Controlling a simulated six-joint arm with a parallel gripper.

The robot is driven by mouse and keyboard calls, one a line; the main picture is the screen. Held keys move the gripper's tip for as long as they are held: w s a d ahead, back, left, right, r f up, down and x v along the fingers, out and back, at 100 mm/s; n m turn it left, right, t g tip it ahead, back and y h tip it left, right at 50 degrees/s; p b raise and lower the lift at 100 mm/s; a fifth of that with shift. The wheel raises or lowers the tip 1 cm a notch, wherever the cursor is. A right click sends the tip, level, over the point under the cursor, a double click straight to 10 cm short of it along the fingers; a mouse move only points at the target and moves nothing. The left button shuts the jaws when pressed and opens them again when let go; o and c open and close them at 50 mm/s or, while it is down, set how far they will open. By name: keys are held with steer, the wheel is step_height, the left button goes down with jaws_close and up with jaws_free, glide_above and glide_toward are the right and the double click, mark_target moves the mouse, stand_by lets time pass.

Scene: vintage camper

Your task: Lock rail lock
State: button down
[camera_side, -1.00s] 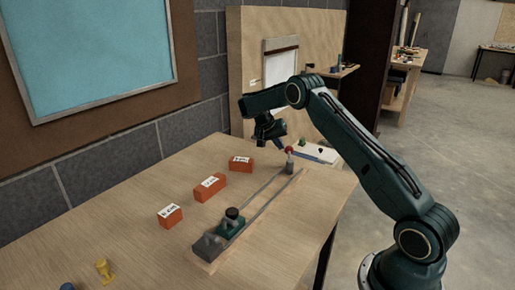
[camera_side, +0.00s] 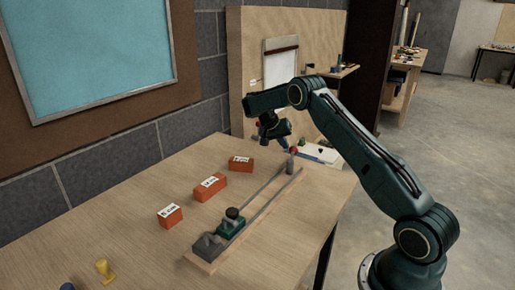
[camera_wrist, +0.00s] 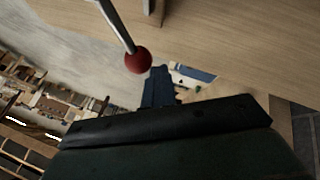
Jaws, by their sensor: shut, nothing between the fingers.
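The rail lock (camera_side: 290,167) is a grey post at the far end of a long rail (camera_side: 262,205), with a red ball on its lever. In the wrist view the red ball (camera_wrist: 138,61) sits on the end of a thin metal rod, near the fingertips. My gripper (camera_side: 287,146) is shut and empty, just left of the ball in the side view. Its dark fingers also show in the wrist view (camera_wrist: 158,84). I cannot tell whether they touch the ball. A green carriage (camera_side: 230,225) with a black knob sits near the rail's near end.
Three orange labelled blocks (camera_side: 210,187) stand in a row left of the rail. A white board (camera_side: 320,154) lies behind the lock. A yellow piece (camera_side: 103,268) is at the table's near left. A wooden panel (camera_side: 240,80) rises behind the table.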

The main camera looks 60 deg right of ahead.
steer(key=v, duration=1.2)
stand_by(0.3)
stand_by(0.4)
steer(key=s+a+r+n+t+y, duration=0.1)
steer(key=s+a+r+n+t, duration=0.2)
steer(key=s+a+r, duration=0.35)
steer(key=s+a+r+n+t, duration=0.2)
steer(key=s+a+r+n, duration=0.15)
steer(key=a+r, duration=0.6)
steer(key=s+a+f+n+t+y, duration=0.1)
steer(key=s+a+f+n+y, duration=0.1)
steer(key=s+a, duration=0.5)
steer(key=s+a+f+n+t+y, duration=0.2)
steer(key=s+a+n, duration=0.3)
steer(key=s, duration=1.1)
steer(key=a+f+y, duration=0.1)
steer(key=a, duration=0.2)
steer(key=shift+s, duration=0.25)
